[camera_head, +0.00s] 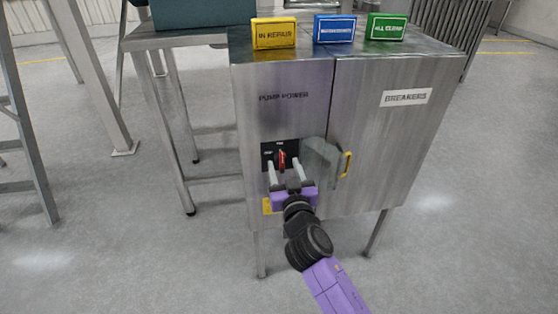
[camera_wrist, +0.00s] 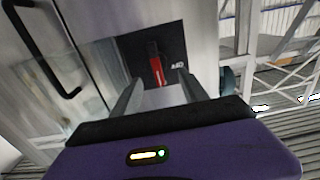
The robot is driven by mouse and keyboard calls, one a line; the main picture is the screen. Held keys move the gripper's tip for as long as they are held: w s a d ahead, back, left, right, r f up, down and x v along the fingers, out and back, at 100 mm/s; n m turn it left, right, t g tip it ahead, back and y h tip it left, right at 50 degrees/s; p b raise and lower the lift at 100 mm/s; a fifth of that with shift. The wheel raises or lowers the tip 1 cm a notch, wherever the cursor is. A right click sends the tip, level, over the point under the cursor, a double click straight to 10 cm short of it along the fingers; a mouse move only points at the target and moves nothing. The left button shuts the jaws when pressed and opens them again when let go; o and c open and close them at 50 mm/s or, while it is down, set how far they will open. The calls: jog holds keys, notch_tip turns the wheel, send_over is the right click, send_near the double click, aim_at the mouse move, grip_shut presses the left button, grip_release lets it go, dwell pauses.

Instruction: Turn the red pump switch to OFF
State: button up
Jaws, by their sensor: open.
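The red pump switch (camera_head: 282,160) sits on a small black plate (camera_head: 267,156) on the left front of the steel cabinet, below the words "PUMP POWER". Its handle stands close to upright in the head view. My gripper (camera_head: 285,168) is open in front of the plate, its two grey fingers pointing at it, one on each side of the switch. In the wrist view the red handle (camera_wrist: 156,66) shows beyond the gap between the open fingers (camera_wrist: 155,85). I cannot tell whether a finger touches it. The plate's small lettering is too blurred to read.
A clear, flap-like cover (camera_head: 320,157) stands out beside the switch. Yellow, blue and green sign blocks (camera_head: 335,29) stand on top. A metal frame (camera_head: 180,120) is at left.

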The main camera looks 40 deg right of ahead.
aim_at(282, 160)
jog(key=shift+x, duration=1.65)
jog(key=shift+d, duration=0.1)
grip_shut()
